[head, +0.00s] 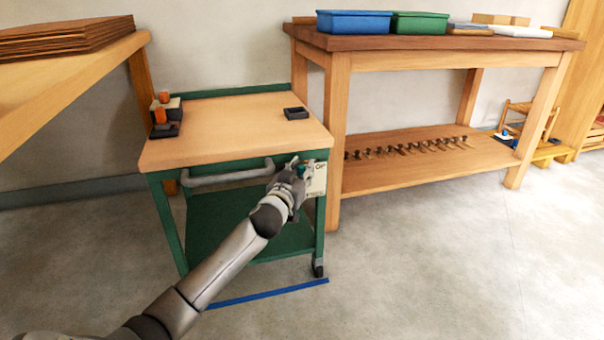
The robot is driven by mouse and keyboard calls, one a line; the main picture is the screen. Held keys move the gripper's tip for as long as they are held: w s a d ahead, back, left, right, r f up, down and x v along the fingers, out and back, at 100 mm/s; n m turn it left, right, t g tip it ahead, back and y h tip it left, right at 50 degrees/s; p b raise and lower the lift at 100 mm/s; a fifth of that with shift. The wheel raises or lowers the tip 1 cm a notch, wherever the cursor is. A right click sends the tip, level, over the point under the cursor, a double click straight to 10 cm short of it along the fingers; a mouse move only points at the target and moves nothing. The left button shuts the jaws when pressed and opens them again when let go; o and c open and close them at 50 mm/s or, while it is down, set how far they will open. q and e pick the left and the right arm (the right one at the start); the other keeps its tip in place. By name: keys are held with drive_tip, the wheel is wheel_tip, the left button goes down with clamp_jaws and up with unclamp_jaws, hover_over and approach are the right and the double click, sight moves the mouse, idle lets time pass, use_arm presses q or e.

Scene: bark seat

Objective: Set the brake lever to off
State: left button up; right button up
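The green cart with a light wooden top (225,125) stands in the middle of the head view. A pale plate (318,183) with small dark lettering is on its front right corner. A small teal part, which may be the brake lever, shows at the plate's left side, mostly hidden by my gripper. My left gripper (299,169) is at this plate, close to the teal part. Its fingers are too small and overlapped to tell whether they are open or shut, or touching the lever. The lever's setting cannot be read. My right gripper is not in view.
A grey handle bar (228,177) runs along the cart's front. Orange-topped items and a small black tray (296,113) are on its top. A workbench (440,48) stands close on the right, another table on the left. Blue tape (268,293) marks the clear floor.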

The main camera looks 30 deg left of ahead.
use_arm(q)
drive_tip(key=shift+w, duration=0.25)
drive_tip(key=shift+c, duration=0.4)
clamp_jaws()
